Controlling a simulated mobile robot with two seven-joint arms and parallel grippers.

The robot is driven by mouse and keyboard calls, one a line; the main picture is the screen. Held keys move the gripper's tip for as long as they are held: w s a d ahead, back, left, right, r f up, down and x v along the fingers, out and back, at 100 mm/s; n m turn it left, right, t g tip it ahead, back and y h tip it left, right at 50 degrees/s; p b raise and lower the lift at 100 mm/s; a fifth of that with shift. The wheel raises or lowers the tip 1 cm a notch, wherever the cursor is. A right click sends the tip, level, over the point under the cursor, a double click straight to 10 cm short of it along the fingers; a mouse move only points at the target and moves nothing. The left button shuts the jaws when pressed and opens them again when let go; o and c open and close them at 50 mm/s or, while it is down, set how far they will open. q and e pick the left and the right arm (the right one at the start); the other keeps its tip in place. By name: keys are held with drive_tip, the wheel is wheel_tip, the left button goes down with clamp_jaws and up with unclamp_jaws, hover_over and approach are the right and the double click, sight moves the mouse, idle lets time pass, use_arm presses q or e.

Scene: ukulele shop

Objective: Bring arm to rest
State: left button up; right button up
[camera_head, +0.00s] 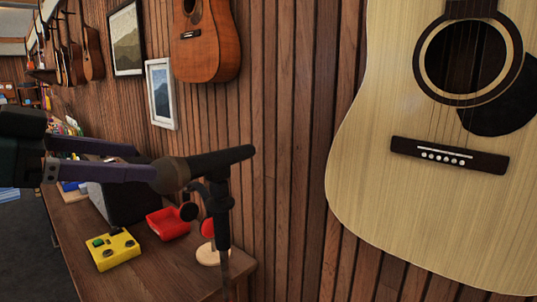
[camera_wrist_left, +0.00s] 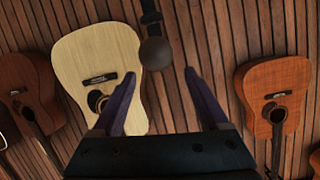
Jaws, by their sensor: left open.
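My left gripper (camera_head: 148,161) comes in from the left in the head view, with its two purple fingers spread. It is open, and nothing shows held between the fingers. A black microphone (camera_head: 215,163) on a dark stand (camera_head: 221,215) is right at the fingertips, its rounded head facing the gripper. In the left wrist view, the open gripper (camera_wrist_left: 160,80) shows the round microphone head (camera_wrist_left: 155,54) just beyond and between the fingertips. I cannot tell whether they touch. My right gripper is not in view.
A wooden table (camera_head: 190,262) below holds a yellow pedal (camera_head: 113,250), a red tray (camera_head: 168,223) and a dark box (camera_head: 122,203). A large pale guitar (camera_head: 375,195) hangs on the slatted wall at right. A brown guitar (camera_head: 207,45) and framed pictures hang further left.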

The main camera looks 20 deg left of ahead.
use_arm(q)
drive_tip(key=s+d+f+n+g+y, duration=0.2)
drive_tip(key=s+d+f+g, duration=0.35)
drive_tip(key=s+f, duration=0.4)
drive_tip(key=s+d+f+n+g+y, duration=0.2)
drive_tip(key=s+d+f+g+y, duration=0.15)
drive_tip(key=s+d+f, duration=0.45)
wheel_tip(320, 180, up, 26)
drive_tip(key=s+a+p, duration=0.2)
drive_tip(key=p, duration=2.4)
drive_tip(key=shift+s+a+f+g, duration=0.15)
drive_tip(key=shift+a+f+g, duration=0.05)
drive_tip(key=shift+f+g, duration=0.1)
